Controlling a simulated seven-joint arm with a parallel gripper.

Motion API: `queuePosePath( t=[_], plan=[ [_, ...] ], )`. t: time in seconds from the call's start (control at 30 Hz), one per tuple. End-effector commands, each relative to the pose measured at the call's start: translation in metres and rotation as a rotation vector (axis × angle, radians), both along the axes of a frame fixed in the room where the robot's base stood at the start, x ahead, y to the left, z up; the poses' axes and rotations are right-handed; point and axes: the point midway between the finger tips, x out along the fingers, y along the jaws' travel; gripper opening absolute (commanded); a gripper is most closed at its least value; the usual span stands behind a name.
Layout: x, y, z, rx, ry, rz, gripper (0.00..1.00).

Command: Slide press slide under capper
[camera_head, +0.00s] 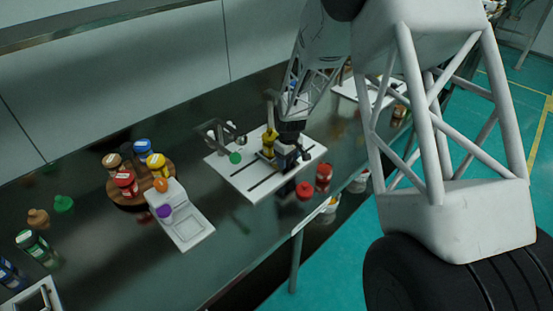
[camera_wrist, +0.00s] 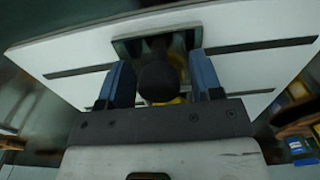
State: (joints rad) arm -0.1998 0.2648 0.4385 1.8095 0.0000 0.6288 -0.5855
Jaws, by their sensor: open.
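A white slotted base plate (camera_head: 250,185) stands on the dark counter. A yellow bottle-like item (camera_head: 269,141) sits on it, apparently in a dark holder that I take for the press slide (camera_head: 266,157). A grey metal fixture, perhaps the capper (camera_head: 220,133), rises at the plate's left end, with a green cap (camera_head: 235,158) below it. My gripper (camera_head: 290,152) is low over the plate, right of the yellow item. In the wrist view, my open blue fingers (camera_wrist: 159,70) straddle a dark round knob (camera_wrist: 158,82). A dark frame (camera_wrist: 126,47) is behind it. Contact cannot be told.
A round wooden tray (camera_head: 127,200) with several coloured jars stands left, beside a white device (camera_head: 190,233). Red jars (camera_head: 323,177) stand right of the plate near the counter edge. A green-lidded jar (camera_head: 36,246) stands far left. Bare counter (camera_head: 235,245) lies in front.

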Motion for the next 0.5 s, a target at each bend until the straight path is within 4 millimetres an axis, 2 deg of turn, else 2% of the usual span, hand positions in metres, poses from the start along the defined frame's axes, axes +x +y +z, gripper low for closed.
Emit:
queuePosePath(
  t=[0.5],
  plan=[
    [-0.014, 0.014, 0.0, 0.0, 0.0, 0.0, 0.6]
  ],
)
